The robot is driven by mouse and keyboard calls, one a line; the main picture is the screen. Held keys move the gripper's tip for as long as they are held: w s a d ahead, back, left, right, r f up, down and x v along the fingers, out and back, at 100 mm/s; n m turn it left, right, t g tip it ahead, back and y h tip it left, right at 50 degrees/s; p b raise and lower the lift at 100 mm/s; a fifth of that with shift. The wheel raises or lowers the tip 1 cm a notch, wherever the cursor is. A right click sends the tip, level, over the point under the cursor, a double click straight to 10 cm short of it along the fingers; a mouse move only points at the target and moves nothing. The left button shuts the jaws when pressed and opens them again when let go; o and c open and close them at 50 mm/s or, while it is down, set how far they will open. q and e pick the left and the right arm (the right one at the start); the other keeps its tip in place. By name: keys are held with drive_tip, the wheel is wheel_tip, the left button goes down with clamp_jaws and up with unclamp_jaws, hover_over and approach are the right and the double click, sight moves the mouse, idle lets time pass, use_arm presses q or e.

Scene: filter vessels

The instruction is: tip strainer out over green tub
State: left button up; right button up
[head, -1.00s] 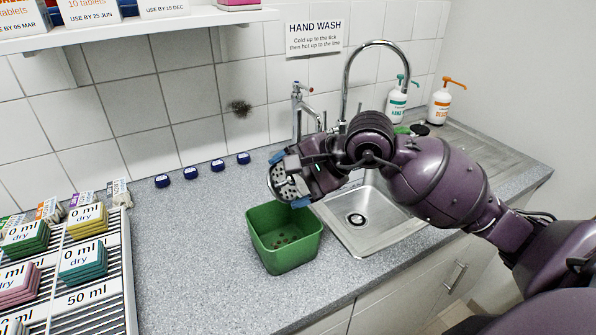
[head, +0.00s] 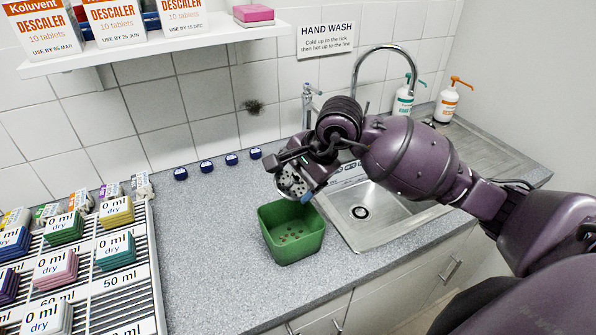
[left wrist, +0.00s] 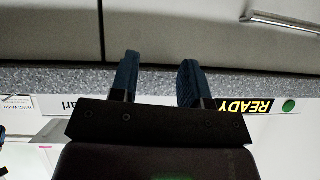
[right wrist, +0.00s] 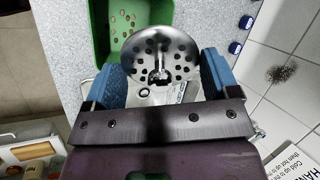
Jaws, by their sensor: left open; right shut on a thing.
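The green tub (head: 300,244) stands on the counter left of the sink, with several small brownish bits on its floor. It also shows in the right wrist view (right wrist: 101,40). The strainer (right wrist: 160,48) is a round metal piece with holes, held between the blue fingers of my right gripper (right wrist: 162,78), which is shut on it. In the head view the strainer (head: 291,182) is tilted above the tub's back rim. My left gripper (left wrist: 155,78) is open and empty; it shows only in the left wrist view, facing a cabinet front and counter edge.
The steel sink (head: 372,212) with a tall tap is right of the tub. Several blue caps (head: 206,166) lie along the wall. A rack (head: 100,290) of labelled sponge stacks is at left. Counter between rack and tub is clear. A shelf (head: 150,38) hangs above.

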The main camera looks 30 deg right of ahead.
sight(288, 181)
drive_tip(key=shift+w+a+r+g+h+p, duration=0.1)
drive_tip(key=shift+r+g+h+p, duration=0.15)
drive_tip(key=shift+r+p, duration=0.2)
drive_tip(key=shift+w+a+r+g+h+p, duration=0.15)
drive_tip(key=shift+r+g+p, duration=0.1)
drive_tip(key=shift+r+p, duration=0.2)
drive_tip(key=shift+g+h, duration=0.3)
drive_tip(key=shift+r+b, duration=0.25)
drive_tip(key=shift+b, duration=0.05)
drive_tip(key=shift+w+a+r+g+h, duration=0.1)
drive_tip(key=shift+w+r+g+h, duration=0.05)
drive_tip(key=shift+r+g+h, duration=0.45)
use_arm(q)
drive_tip(key=shift+s+a+r, duration=0.1)
drive_tip(key=shift+s+r, duration=0.05)
drive_tip(key=shift+s, duration=0.5)
use_arm(e)
drive_tip(key=shift+w+a+r+g+h, duration=0.1)
drive_tip(key=shift+r+g+h, duration=0.4)
drive_tip(key=shift+g, duration=0.2)
use_arm(q)
drive_tip(key=shift+s, duration=0.1)
